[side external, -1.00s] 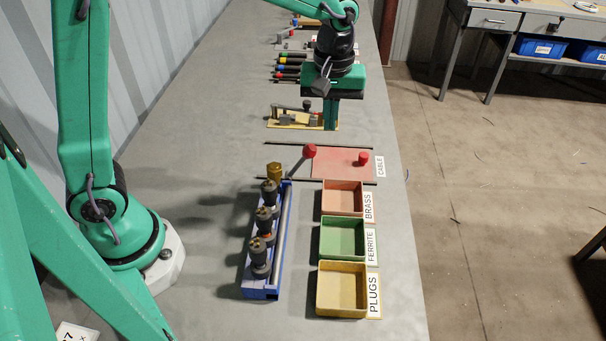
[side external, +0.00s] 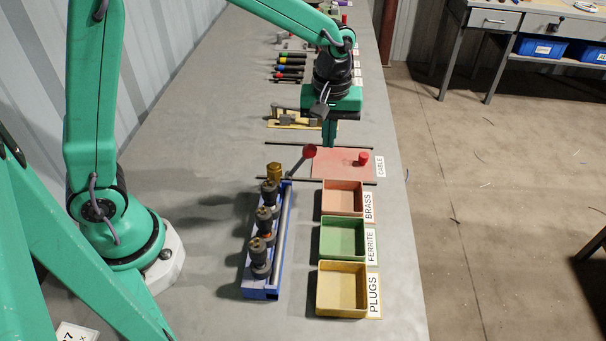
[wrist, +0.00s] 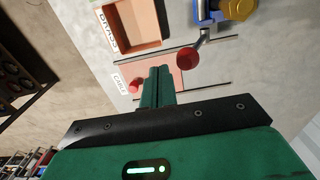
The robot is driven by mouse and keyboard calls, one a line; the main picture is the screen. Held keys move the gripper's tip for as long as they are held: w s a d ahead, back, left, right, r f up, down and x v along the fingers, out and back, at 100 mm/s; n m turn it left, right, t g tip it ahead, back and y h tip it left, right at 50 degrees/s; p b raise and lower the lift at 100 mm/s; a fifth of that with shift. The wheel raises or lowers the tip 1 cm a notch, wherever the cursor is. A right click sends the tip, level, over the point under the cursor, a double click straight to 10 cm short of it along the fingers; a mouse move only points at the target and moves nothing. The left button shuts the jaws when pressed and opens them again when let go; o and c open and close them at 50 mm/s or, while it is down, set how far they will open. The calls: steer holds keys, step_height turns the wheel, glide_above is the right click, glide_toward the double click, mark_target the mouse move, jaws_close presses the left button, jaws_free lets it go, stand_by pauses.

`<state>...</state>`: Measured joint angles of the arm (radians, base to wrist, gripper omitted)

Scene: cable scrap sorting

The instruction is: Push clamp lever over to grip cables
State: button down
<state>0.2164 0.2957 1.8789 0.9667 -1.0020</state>
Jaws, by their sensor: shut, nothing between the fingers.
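The clamp lever (side external: 309,151) is a grey rod with a red ball knob. It leans up and to the right from the far end of the blue clamp block (side external: 260,290). The knob also shows in the wrist view (wrist: 187,60). Several dark cable ends (side external: 262,249) stand in a row in the block beside its long grey bar (side external: 284,222). My gripper (side external: 329,145) is shut and empty, pointing down just beyond and to the right of the knob. In the wrist view its fingertips (wrist: 159,72) appear left of the knob, with a gap between them.
A pink CABLE pad (side external: 335,160) with a red peg (side external: 363,159) lies below my gripper. BRASS (side external: 342,213), FERRITE (side external: 342,254) and PLUGS (side external: 341,312) trays line the right side. A brass hex piece (side external: 273,171) stands near the lever. A yellow-based fixture (side external: 285,123) is behind.

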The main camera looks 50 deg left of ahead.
mark_target(305, 146)
steer(key=shift+s+a+f, duration=0.5)
steer(key=shift+s+a, duration=0.35)
steer(key=shift+s+a+f, duration=0.45)
steer(key=shift+s+a, duration=0.35)
steer(key=shift+s, duration=0.05)
steer(key=shift+s+a+r, duration=0.1)
steer(key=shift+s+a, duration=0.5)
steer(key=shift+s+a+f, duration=0.3)
steer(key=shift+s+a, duration=0.5)
steer(key=shift+s+a+f, duration=0.3)
steer(key=shift+s+a, duration=0.45)
steer(key=shift+s, duration=0.1)
steer(key=shift+w+d, duration=0.4)
steer(key=shift+w, duration=0.1)
